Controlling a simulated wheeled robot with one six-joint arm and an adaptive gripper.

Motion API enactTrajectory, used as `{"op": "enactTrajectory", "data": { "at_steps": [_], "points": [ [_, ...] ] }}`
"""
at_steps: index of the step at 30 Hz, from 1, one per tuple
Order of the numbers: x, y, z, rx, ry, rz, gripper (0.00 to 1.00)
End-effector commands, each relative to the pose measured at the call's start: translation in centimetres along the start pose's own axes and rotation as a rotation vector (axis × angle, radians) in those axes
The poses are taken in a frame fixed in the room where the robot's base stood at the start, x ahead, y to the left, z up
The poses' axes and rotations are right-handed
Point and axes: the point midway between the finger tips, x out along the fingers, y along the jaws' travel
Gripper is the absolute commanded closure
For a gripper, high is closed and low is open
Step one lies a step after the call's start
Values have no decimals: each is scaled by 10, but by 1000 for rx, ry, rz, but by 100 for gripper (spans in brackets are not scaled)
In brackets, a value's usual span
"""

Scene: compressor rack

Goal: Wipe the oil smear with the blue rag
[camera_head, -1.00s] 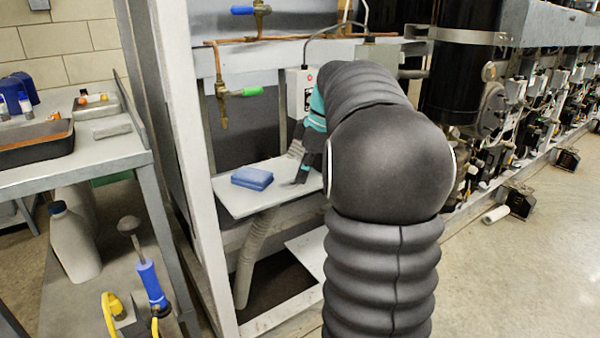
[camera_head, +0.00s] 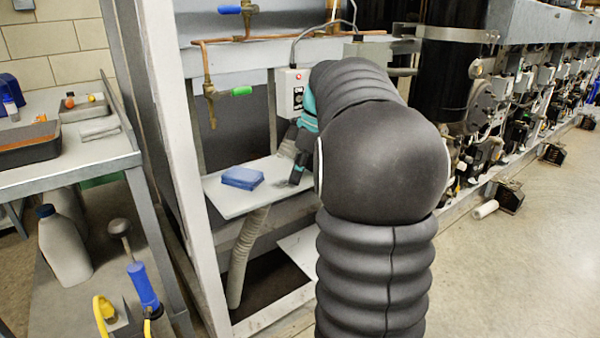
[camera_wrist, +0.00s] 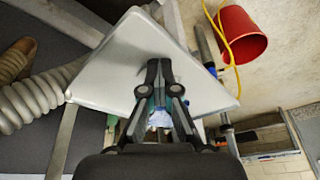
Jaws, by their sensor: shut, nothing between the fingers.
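I see no oil smear in either view.
A grey frame post (camera_head: 165,150) stands left of the plate, and copper pipes with valves (camera_head: 210,90) run above it. A ribbed hose (camera_head: 243,260) passes below. A bench (camera_head: 70,170) stands left. The wrist view shows a red bucket (camera_wrist: 243,37).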

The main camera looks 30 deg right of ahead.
Motion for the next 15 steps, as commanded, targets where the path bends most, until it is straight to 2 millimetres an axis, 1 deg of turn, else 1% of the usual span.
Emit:
{"op": "enactTrajectory", "data": {
  "at_steps": [3, 11, 15],
  "points": [
    [2, 7, -7, -2, 1, -2, 100],
    [5, 14, -13, -3, 2, -1, 100],
    [6, 21, -18, -3, 2, -1, 100]
  ]
}}
